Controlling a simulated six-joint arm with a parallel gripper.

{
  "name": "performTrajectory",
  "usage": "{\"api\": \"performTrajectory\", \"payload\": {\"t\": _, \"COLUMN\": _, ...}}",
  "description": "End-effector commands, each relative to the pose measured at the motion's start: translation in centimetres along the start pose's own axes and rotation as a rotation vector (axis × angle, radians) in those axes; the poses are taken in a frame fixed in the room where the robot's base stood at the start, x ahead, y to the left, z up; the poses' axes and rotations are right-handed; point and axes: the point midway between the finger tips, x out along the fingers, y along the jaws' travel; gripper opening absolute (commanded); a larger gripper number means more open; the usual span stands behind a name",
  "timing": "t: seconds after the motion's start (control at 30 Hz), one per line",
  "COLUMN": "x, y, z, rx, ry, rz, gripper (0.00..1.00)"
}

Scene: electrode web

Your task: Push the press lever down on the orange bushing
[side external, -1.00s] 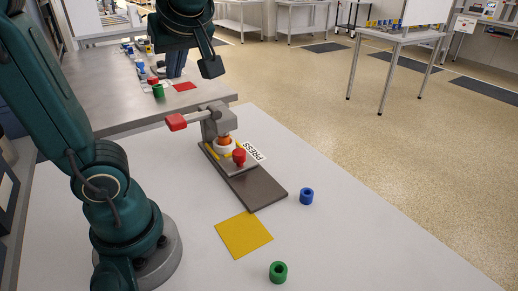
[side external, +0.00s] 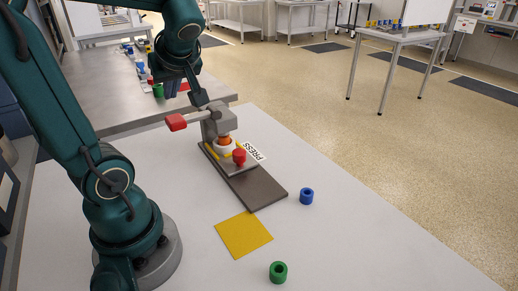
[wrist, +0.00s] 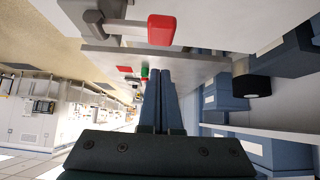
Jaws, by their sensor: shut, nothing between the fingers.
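The grey press (side external: 219,122) stands on a dark base plate (side external: 255,186), with its lever sticking out to the left and ending in a red handle (side external: 176,122). The lever looks roughly level. The orange bushing (side external: 224,140) sits in a white holder under the press head. My gripper (side external: 199,99) is shut and empty, just above and behind the lever in the side view. In the wrist view my gripper (wrist: 161,73) points toward the red handle (wrist: 161,29), with a gap between them. Contact with the lever is not visible.
A red knob (side external: 239,157) stands on the base plate in front of the bushing. A yellow square (side external: 243,235), a blue ring (side external: 306,196) and a green ring (side external: 278,272) lie on the white table. Another bench with small objects stands behind.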

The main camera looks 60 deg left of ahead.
Motion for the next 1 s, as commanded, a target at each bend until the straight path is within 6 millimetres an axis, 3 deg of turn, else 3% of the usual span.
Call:
{"api": "performTrajectory", "payload": {"t": 0.1, "x": 1.8, "y": -0.1, "z": 0.7, "rx": 0.007, "ry": -0.003, "rz": -0.005, "gripper": 0.00}}
{"api": "performTrajectory", "payload": {"t": 0.33, "x": 3.5, "y": 0.0, "z": 2.5, "rx": 0.004, "ry": -0.003, "rz": -0.002, "gripper": 0.00}}
{"api": "performTrajectory", "payload": {"t": 1.0, "x": 4.1, "y": -0.2, "z": 3.1, "rx": 0.002, "ry": -0.002, "rz": 0.000, "gripper": 0.00}}
